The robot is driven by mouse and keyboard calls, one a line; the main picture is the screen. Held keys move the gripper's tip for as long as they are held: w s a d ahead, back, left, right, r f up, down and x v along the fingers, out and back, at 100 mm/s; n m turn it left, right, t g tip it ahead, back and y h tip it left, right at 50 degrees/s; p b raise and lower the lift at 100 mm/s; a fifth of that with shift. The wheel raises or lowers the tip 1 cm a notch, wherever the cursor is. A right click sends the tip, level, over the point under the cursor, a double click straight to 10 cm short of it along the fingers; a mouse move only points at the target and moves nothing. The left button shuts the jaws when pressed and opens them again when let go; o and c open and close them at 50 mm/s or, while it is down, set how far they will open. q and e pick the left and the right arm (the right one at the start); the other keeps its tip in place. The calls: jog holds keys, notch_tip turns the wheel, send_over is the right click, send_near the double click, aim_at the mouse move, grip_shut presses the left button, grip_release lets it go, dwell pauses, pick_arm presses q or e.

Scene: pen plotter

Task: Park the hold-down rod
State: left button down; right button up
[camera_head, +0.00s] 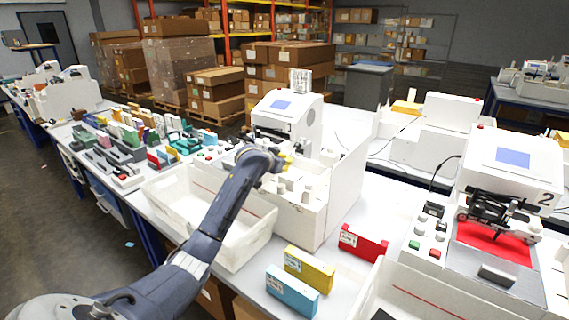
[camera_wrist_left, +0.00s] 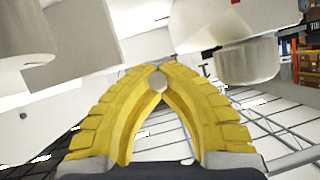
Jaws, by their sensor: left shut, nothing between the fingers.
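My left gripper (camera_head: 286,162) is at the front of the left plotter (camera_head: 290,112), above its white tray area, among short white cylindrical posts (camera_head: 306,192). In the left wrist view its yellow fingers (camera_wrist_left: 157,76) meet at the tips, shut and empty. A small round grey end (camera_wrist_left: 157,82) shows at the tips; I cannot tell what it is. A pale cylinder (camera_wrist_left: 250,60) stands to the right of the fingers there. I cannot pick out the hold-down rod for certain; my arm hides part of the left plotter. My right gripper is not in view.
A white bin (camera_head: 255,222) stands left of the plotter housing. Blue (camera_head: 291,290), yellow (camera_head: 308,268) and red (camera_head: 362,243) blocks sit in front. Plotter 2 (camera_head: 510,170), with a red bed, is at the right. Coloured holders (camera_head: 130,140) crowd the bench at left.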

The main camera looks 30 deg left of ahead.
pick_arm(q)
jog(key=r+g, duration=0.2)
jog(key=r, duration=0.1)
jog(key=r+g, duration=0.1)
jog(key=shift+s+r+g, duration=0.2)
jog(key=shift+s+g, duration=0.05)
jog(key=shift+g, duration=0.15)
jog(key=shift+w+r+m+g, duration=0.2)
jog(key=shift+r+m+g, duration=0.1)
jog(key=shift+r+g, duration=1.2)
jog(key=shift+r, duration=0.1)
jog(key=c, duration=1.7)
grip_release()
jog(key=shift+r, duration=0.1)
jog(key=v, duration=1.2)
jog(key=shift+a+f, duration=0.1)
jog(key=shift+f, duration=0.15)
